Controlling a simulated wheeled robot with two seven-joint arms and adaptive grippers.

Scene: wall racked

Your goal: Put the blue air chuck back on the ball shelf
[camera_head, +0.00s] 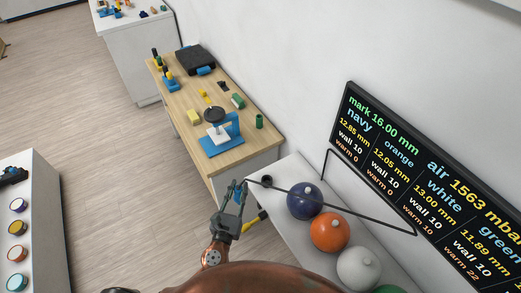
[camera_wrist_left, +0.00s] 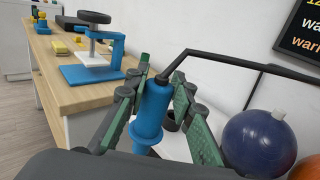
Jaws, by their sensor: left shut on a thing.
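My left gripper (camera_head: 236,194) is shut on the blue air chuck (camera_wrist_left: 153,112), which stands roughly upright between its green-padded fingers in the left wrist view. A black hose (camera_wrist_left: 230,60) runs from the chuck's top to the right. In the head view the gripper is just off the left end of the white ball shelf (camera_head: 290,170). A dark round holder (camera_head: 266,181) sits near that end; it also shows partly hidden behind the right finger in the wrist view (camera_wrist_left: 172,122). My right gripper is not in view.
Navy (camera_head: 305,201), orange (camera_head: 330,232) and white (camera_head: 358,268) balls line the shelf, with a green one (camera_head: 388,289) at the edge. The black hose crosses above them. A wooden table (camera_head: 190,115) with a blue stand (camera_head: 222,138) is beyond. A display (camera_head: 420,165) hangs on the wall.

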